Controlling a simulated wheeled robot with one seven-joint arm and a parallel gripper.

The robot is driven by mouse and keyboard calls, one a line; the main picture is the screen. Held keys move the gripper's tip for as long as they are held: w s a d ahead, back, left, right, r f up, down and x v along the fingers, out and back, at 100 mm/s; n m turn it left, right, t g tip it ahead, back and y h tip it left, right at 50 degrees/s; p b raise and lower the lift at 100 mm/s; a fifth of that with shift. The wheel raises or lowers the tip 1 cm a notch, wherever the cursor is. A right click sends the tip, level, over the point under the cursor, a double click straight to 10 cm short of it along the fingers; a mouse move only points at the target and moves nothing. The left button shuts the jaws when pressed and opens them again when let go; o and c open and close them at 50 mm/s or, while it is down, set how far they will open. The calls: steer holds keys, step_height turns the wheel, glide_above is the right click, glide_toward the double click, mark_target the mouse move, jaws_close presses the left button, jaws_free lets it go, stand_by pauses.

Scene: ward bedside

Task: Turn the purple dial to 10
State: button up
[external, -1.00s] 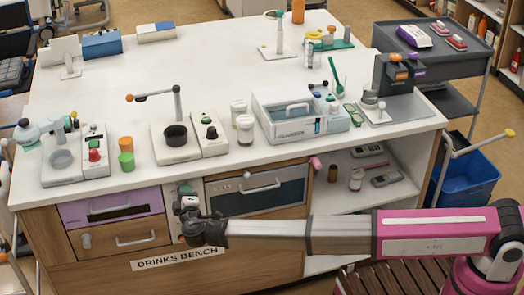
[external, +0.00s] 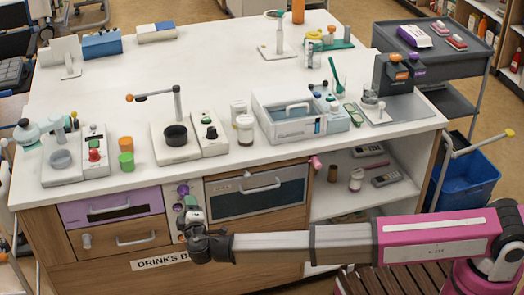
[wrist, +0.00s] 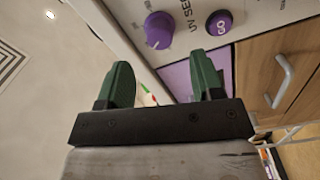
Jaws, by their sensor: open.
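The purple dial (wrist: 159,30) is a ridged knob on a white panel in the wrist view, with small marks around it. I cannot read which number it points at. It also shows in the external view as a small purple knob (external: 183,189) on the narrow panel between the drawers and the oven-like front. My gripper (wrist: 162,80) is open, with its two green fingers apart and nothing between them. The dial appears beyond the fingertips and apart from them. In the external view my gripper (external: 194,218) is in front of the panel and hides its lower part.
A round purple GO button (wrist: 219,22) sits beside the dial. A purple drawer (external: 110,207) is left of the panel, and a dark oven-like front (external: 255,192) with a handle is right of it. Open shelves are farther right.

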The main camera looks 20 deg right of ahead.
steer(key=shift+s, duration=2)
steer(key=w+d+f+m+g+h, duration=0.25)
steer(key=d+f, duration=0.35)
steer(key=d, duration=0.8)
steer(key=w+d+f+m+g+h, duration=0.15)
steer(key=d+f+g, duration=0.4)
steer(key=d, duration=0.95)
steer(key=w+d+f+m+g+h, duration=0.1)
steer(key=w+d+f+g+h, duration=0.15)
steer(key=d+f, duration=0.85)
steer(key=d+m+g+y, duration=0.3)
steer(key=d+m, duration=0.2)
steer(key=d, duration=1.5)
steer(key=d+r+m+g+y, duration=0.1)
steer(key=d+m+g+y, duration=0.2)
steer(key=d, duration=1.8)
steer(key=shift+w+r+m+g, duration=0.3)
steer(key=shift+m+g, duration=0.45)
steer(key=shift+m, duration=0.25)
steer(key=shift+y, duration=0.25)
